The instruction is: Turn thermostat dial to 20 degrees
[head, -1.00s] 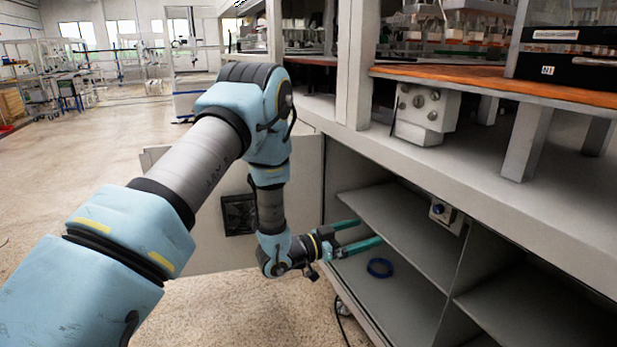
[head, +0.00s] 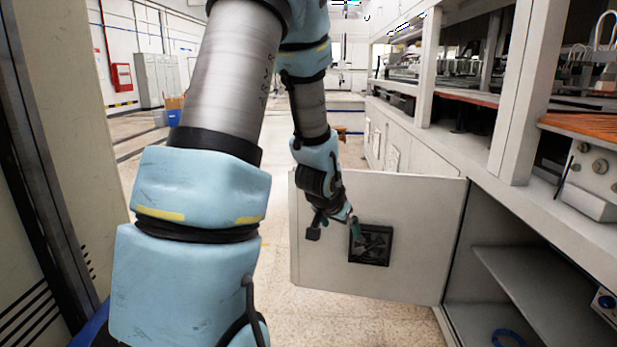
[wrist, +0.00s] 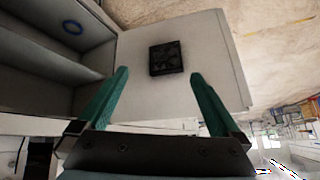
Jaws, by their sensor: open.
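The thermostat, a small pale box with a round blue dial (head: 606,302), is at the far right edge of the head view, at the edge of the cabinet's inner shelf. It is partly cut off there, and its setting is too small to read. I cannot make it out in the wrist view. My gripper (head: 352,224) is well left of it, in front of the open cabinet door. In the wrist view my gripper (wrist: 160,73) has its two green fingers spread wide with nothing between them.
The open cabinet door (head: 420,220) stands out into the floor space, with a black fan vent (head: 371,244) on it. A blue ring (head: 508,338) lies inside the cabinet (head: 545,285). A tall dark-framed panel (head: 35,150) stands close on the left.

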